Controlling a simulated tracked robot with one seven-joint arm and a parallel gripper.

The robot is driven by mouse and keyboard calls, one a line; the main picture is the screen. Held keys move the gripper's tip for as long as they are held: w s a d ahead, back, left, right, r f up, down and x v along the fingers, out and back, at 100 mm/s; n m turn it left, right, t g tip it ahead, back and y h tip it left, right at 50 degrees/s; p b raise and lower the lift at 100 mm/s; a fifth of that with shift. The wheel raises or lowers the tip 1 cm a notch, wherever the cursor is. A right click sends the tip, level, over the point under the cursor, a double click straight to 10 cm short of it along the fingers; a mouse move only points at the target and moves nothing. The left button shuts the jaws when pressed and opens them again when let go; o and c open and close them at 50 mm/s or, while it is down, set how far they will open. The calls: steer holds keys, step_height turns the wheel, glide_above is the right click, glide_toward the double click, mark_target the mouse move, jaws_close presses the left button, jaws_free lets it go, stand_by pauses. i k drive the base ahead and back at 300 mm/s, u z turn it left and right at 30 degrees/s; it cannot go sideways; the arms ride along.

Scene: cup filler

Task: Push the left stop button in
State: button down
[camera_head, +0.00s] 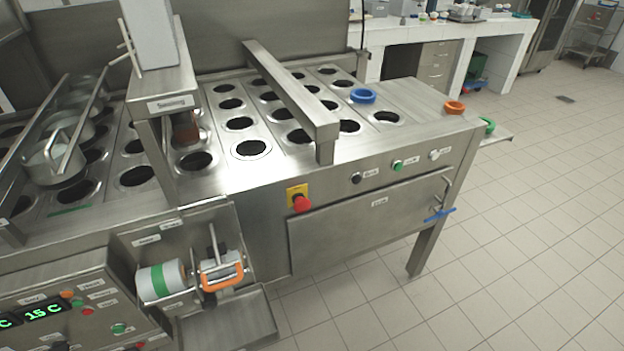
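A red mushroom-shaped stop button (301,203) sits on a yellow plate (292,191) on the front face of the steel cup filler (262,213). It stands out from the plate, and nothing covers it. I cannot tell from this view whether it is pressed in. It is the only large red mushroom button that I see. My gripper is not in view.
A black button (356,178) and a green button (397,166) sit further right on the front face. A control panel (60,305) with a green display is at the lower left. An orange handle (222,283) juts out beside a film roll (160,281). The floor at right is clear.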

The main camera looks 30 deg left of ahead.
mark_target(302, 205)
steer(key=z, duration=1.15)
steer(key=i, duration=0.1)
steer(key=u, duration=2.7)
steer(key=k, duration=0.8)
steer(key=u, duration=0.25)
steer(key=i, duration=0.8)
steer(key=z, duration=0.1)
